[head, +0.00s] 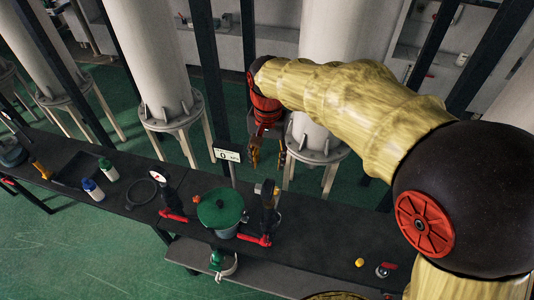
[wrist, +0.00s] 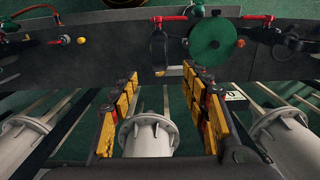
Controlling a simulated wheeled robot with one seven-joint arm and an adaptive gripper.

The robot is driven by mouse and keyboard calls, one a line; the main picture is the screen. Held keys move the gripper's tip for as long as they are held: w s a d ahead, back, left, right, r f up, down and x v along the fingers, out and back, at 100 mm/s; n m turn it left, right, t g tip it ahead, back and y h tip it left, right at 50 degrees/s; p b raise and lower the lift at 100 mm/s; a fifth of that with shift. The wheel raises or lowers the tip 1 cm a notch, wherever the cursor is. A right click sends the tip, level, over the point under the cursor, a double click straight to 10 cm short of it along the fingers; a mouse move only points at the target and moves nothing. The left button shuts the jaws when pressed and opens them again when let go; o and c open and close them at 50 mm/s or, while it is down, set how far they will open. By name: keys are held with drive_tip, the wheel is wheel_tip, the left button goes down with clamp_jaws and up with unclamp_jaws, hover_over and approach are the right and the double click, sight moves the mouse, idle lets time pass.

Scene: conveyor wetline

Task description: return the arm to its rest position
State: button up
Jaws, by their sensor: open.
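My gripper (head: 267,156) hangs from my raised yellow arm in the head view, beyond the far edge of the dark bench (head: 135,218). In the wrist view my gripper (wrist: 162,82) has its two yellow and black fingers wide apart. Nothing is between the fingertips; the bench edge and a white column base (wrist: 150,135) show past them. The gripper appears clear of the bench and of the things on it. The arm reaches across the upper right of the head view and hides part of the background.
A green-lidded pot (head: 220,210) and a black-handled device with a red lever (head: 267,205) stand on the bench near my gripper. Two bottles (head: 92,188) stand at the left. A small display (head: 227,155) is at the back edge. Pale columns (head: 155,55) and dark posts stand behind.

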drive_tip(key=s+d+f+n+t+b, duration=0.2)
drive_tip(key=s+d+f+b, duration=0.5)
drive_tip(key=s+b, duration=0.3)
drive_tip(key=s+d+f+n+t+b, duration=0.2)
drive_tip(key=s+d+f+b, duration=0.5)
drive_tip(key=b, duration=0.8)
drive_tip(key=s+f+t, duration=0.1)
drive_tip(key=s+f, duration=0.2)
drive_tip(key=shift+d+f+t, duration=0.15)
drive_tip(key=shift+d+t, duration=0.15)
drive_tip(key=shift+d, duration=0.05)
